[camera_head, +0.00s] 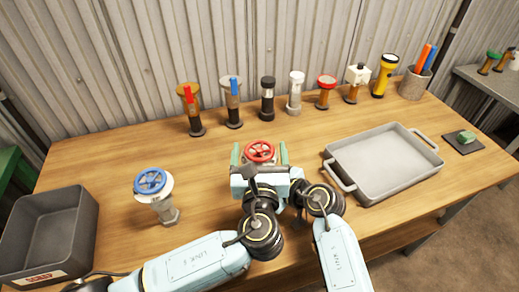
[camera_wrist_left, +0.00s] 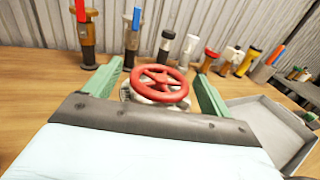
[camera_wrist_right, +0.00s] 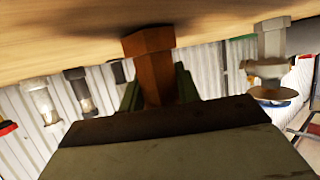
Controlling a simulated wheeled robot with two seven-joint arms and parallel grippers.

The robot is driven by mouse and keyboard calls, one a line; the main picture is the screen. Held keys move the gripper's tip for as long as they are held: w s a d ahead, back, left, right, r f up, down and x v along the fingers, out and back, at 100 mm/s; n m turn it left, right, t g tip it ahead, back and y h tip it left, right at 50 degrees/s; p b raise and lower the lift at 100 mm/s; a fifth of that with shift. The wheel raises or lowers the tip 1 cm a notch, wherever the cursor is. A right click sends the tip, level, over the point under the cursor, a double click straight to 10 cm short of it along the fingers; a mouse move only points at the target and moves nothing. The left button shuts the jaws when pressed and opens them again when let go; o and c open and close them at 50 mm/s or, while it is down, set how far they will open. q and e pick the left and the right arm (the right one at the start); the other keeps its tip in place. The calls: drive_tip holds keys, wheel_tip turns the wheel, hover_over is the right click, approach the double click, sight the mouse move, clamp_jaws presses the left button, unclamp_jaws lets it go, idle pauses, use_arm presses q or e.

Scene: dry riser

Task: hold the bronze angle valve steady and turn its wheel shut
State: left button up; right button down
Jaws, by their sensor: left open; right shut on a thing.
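The valve with a red wheel (camera_head: 260,151) stands near the middle of the bench. In the head view its body is hidden behind my grippers. My left gripper (camera_head: 260,160) is open, its green fingers on either side of the red wheel; the left wrist view shows the wheel (camera_wrist_left: 160,84) between them with gaps at both sides. In the right wrist view, which looks upside down, my right gripper (camera_wrist_right: 158,88) is shut on the brown-bronze valve body (camera_wrist_right: 152,62), low near the bench top. In the head view the right fingers are hidden.
A pale valve with a blue wheel (camera_head: 150,182) stands to the left, beside a dark grey bin (camera_head: 88,225). A grey tray (camera_head: 372,185) lies to the right. Several valves and fittings, a yellow flashlight (camera_head: 384,75) and a pen cup (camera_head: 412,85) line the back.

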use_arm(q)
drive_tip(key=shift+w, duration=0.35)
use_arm(e)
drive_tip(key=shift+r, duration=0.1)
use_arm(q)
drive_tip(key=c, duration=1)
drive_tip(key=shift+o, duration=0.2)
drive_tip(key=shift+a+m+h, duration=0.1)
drive_tip(key=shift+m+h, duration=0.3)
drive_tip(key=shift+h, duration=0.3)
drive_tip(key=m+h, duration=0.2)
drive_tip(key=h, duration=0.2)
drive_tip(key=shift+m+g, duration=0.3)
drive_tip(key=shift+m, duration=0.1)
drive_tip(key=shift+m+g+h, duration=0.65)
drive_tip(key=shift+m+h, duration=0.3)
drive_tip(key=shift+h, duration=0.45)
drive_tip(key=shift+m+g+h, duration=0.65)
drive_tip(key=shift+m+h, duration=0.3)
drive_tip(key=shift+h, duration=0.75)
